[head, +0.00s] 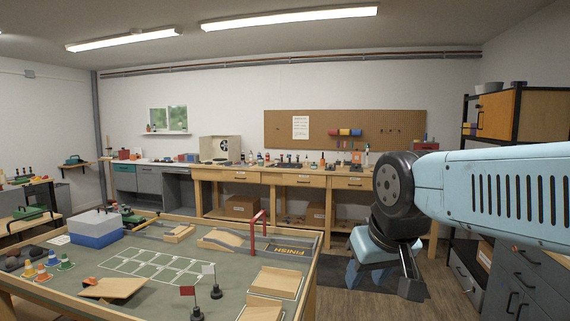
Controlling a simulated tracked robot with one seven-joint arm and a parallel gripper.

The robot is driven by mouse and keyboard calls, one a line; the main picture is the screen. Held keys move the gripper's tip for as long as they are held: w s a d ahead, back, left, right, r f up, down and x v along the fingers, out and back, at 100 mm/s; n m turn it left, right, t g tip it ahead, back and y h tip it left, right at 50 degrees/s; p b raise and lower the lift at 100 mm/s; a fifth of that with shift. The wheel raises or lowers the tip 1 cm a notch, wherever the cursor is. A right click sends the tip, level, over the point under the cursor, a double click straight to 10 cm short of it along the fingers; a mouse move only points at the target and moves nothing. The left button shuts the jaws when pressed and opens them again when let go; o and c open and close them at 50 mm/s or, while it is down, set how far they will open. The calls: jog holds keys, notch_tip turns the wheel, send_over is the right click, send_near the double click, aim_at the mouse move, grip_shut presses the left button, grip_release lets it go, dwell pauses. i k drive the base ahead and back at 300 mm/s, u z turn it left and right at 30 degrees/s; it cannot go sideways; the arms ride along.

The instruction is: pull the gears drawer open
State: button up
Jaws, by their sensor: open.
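Several drawers show, but no label is readable, so I cannot tell which one is the gears drawer. The long wooden bench at the back has a left drawer (240,176), a middle drawer (298,180) and a right drawer (352,183), all looking shut. At the right, a grey cabinet (535,272) has dark bar handles, and a lighter grey drawer (467,284) shows beside it. My gripper (411,290) points down at the end of my blue arm, open and apart from any drawer front. My arm hides part of the bench's right end.
A track table (140,262) with ramps, cones and flags fills the left foreground. A stool (368,250) stands partly behind my arm. Dark shelving (466,120) rises at the right. Bare wooden floor (450,305) shows between the table and the grey cabinet.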

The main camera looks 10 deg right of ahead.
aim_at(297, 179)
jog(key=z, duration=0.25)
jog(key=i, duration=0.55)
jog(key=z, duration=0.55)
jog(key=i, duration=1.1)
jog(key=z, duration=0.6)
jog(key=i, duration=3.35)
jog(key=u, duration=0.95)
jog(key=i, duration=1.15)
jog(key=u, duration=0.8)
jog(key=i, duration=0.6)
jog(key=u, duration=0.15)
jog(key=k, duration=0.55)
jog(key=u, duration=0.05)
